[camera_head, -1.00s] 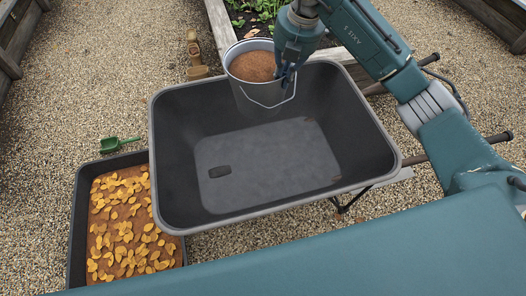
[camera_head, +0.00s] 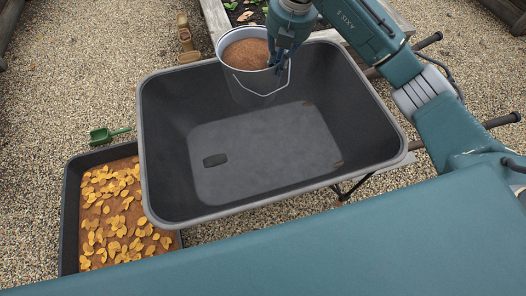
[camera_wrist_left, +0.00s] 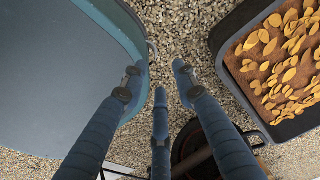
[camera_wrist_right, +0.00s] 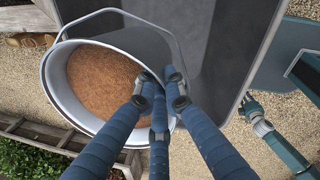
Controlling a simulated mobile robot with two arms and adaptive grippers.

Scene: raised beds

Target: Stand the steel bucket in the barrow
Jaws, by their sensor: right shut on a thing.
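The steel bucket (camera_head: 246,84), filled with brown grainy material, hangs upright at the far rim of the barrow. My right gripper (camera_head: 281,62) is shut on the bucket's rim, which also shows in the right wrist view (camera_wrist_right: 54,98). The dark grey barrow (camera_head: 260,152) stands in the middle of the head view with an empty tray. The bucket's lower part overlaps the tray's far wall in the picture; its height above the tray floor is hard to judge. My left gripper (camera_wrist_left: 158,80) shows in the left wrist view with fingers apart and nothing between them.
A black tray (camera_head: 68,215) of brown soil with yellow leaf-like pieces lies left of the barrow. A green scoop (camera_head: 105,134) lies on gravel behind it. A wooden raised bed (camera_head: 215,20) is behind the barrow.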

